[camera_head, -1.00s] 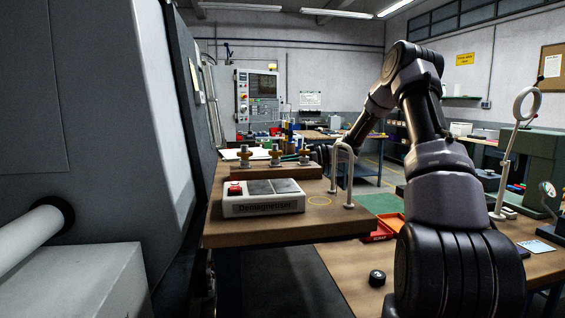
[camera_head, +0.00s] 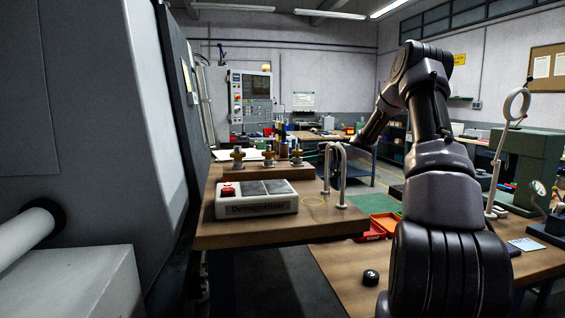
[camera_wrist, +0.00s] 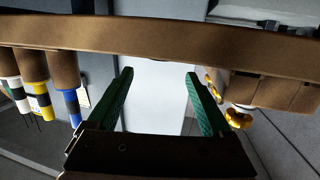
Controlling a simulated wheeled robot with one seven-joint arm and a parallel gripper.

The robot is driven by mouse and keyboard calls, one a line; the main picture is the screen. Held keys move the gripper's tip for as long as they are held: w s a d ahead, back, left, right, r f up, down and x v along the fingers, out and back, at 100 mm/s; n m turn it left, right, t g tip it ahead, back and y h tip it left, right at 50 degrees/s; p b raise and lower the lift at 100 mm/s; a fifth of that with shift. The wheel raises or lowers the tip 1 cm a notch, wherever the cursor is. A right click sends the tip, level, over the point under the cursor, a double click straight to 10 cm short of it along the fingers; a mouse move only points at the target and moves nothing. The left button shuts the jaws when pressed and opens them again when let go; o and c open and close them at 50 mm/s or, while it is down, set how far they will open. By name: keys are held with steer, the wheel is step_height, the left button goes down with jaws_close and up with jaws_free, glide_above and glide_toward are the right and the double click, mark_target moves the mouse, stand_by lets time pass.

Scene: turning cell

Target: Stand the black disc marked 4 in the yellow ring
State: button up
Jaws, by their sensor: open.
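The black disc (camera_head: 371,277) lies on the lower wooden bench at the front right in the head view, with a pale mark on it too small to read for certain. The yellow ring (camera_head: 313,201) is a thin outline on the raised wooden bench, right of the demagnetiser, with nothing standing in it. My gripper (camera_wrist: 158,85) is open and empty in the wrist view, its two green fingers apart. It faces a wooden rack, away from the disc and the ring. In the head view my gripper is mostly hidden behind the metal hoop.
The demagnetiser (camera_head: 256,199) stands left of the ring. A white metal hoop (camera_head: 343,160) rises close behind and right of the ring. A wooden rack (camera_head: 265,172) with brass-coloured fittings stands at the back. Red bins (camera_head: 372,231) sit right. Bench around the disc is clear.

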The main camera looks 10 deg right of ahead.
steer(key=shift+o, duration=0.4)
steer(key=v, duration=0.3)
steer(key=shift+s+d, duration=0.1)
steer(key=shift+d, duration=0.3)
steer(key=w+d+r+m+t+h, duration=0.3)
steer(key=w+r+m+t+h, duration=0.15)
steer(key=w+t+h, duration=0.35)
steer(key=w+d+r+m+t+h, duration=0.35)
steer(key=w+r+h, duration=0.25)
steer(key=w, duration=0.4)
steer(key=s+a+f+g+y, duration=0.1)
steer(key=s+a+g, duration=0.55)
steer(key=s, duration=0.35)
steer(key=s+a+g, duration=0.5)
steer(key=s+a, duration=0.3)
steer(key=s, duration=0.2)
steer(key=shift+n, duration=0.3)
steer(key=x, duration=0.5)
steer(key=shift+w+a, duration=0.15)
steer(key=shift+a, duration=0.1)
steer(key=shift+w+x, duration=0.2)
steer(key=shift+x, duration=2.8)
steer(key=shift+r, duration=0.15)
jaws_close()
